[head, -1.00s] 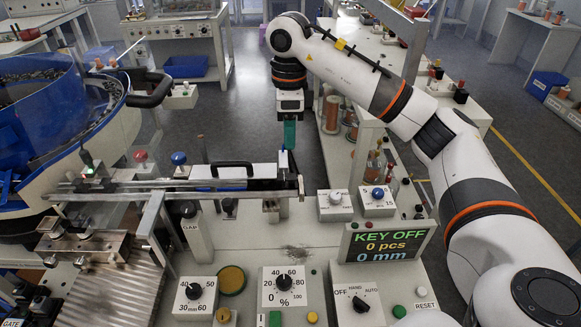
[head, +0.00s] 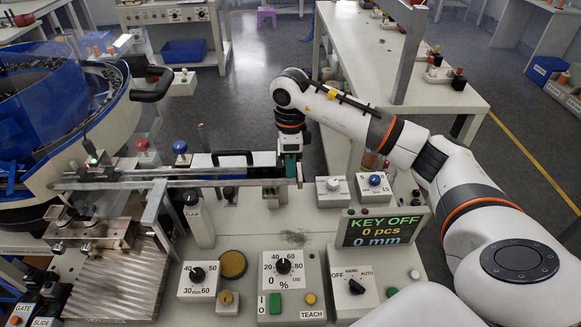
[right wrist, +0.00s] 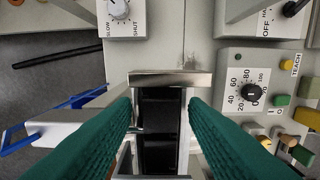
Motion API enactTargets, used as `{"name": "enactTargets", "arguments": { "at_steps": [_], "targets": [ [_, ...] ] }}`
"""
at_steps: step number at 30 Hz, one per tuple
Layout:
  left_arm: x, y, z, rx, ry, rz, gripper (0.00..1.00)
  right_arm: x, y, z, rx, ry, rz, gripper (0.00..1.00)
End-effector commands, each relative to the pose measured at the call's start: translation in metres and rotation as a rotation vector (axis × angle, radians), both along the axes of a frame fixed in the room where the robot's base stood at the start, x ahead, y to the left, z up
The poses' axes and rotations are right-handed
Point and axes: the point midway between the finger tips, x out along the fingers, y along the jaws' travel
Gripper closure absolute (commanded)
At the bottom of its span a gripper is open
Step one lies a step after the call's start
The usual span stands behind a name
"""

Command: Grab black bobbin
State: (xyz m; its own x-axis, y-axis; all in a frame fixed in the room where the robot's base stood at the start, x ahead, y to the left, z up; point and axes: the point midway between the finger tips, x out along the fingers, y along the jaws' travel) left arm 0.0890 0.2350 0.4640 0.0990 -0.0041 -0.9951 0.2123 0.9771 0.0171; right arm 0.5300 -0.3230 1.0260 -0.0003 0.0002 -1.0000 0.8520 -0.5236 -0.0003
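I cannot pick out a black bobbin for sure in either view. My right gripper (head: 291,170) is at the right end of the metal rail (head: 215,183) on the machine, pointing down. In the right wrist view its two green fingers (right wrist: 160,100) are apart, one on each side of the rail end. Between them lies a dark channel (right wrist: 158,128) with a metal bar (right wrist: 170,79) across its end; nothing is gripped there. My left gripper is not in view.
A control panel with a KEY OFF screen (head: 382,231) and dials (head: 283,268) stands in front of the rail. A blue bowl feeder (head: 50,115) is at the left.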

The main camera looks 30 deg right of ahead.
Motion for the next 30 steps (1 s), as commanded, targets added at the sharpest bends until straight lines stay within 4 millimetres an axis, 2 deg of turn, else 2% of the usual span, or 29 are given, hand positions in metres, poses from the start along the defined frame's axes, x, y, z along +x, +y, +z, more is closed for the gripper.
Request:
{"name": "enactTargets", "arguments": {
  "at_steps": [5, 12, 19, 22, 26, 30],
  "targets": [
    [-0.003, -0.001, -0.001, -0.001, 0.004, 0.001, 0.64, 0.0, 0.0, 0.0, 0.0, 0.0, 0.001, 0.62],
    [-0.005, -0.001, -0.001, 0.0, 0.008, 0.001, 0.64, 0.0, 0.0, 0.0, 0.001, -0.001, 0.001, 1.0],
    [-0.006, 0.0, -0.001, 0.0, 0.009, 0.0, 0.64, 0.0, 0.0, 0.001, 0.001, -0.001, 0.001, 1.0],
    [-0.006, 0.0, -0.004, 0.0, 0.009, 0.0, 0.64, 0.001, 0.0, 0.008, 0.002, -0.003, 0.0, 1.0],
    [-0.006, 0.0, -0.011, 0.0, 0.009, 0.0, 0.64, 0.001, 0.001, 0.029, 0.001, -0.006, 0.002, 1.0],
    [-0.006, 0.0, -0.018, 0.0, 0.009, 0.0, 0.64, 0.002, 0.001, 0.059, 0.0, -0.007, 0.001, 1.0]
  ]
}}
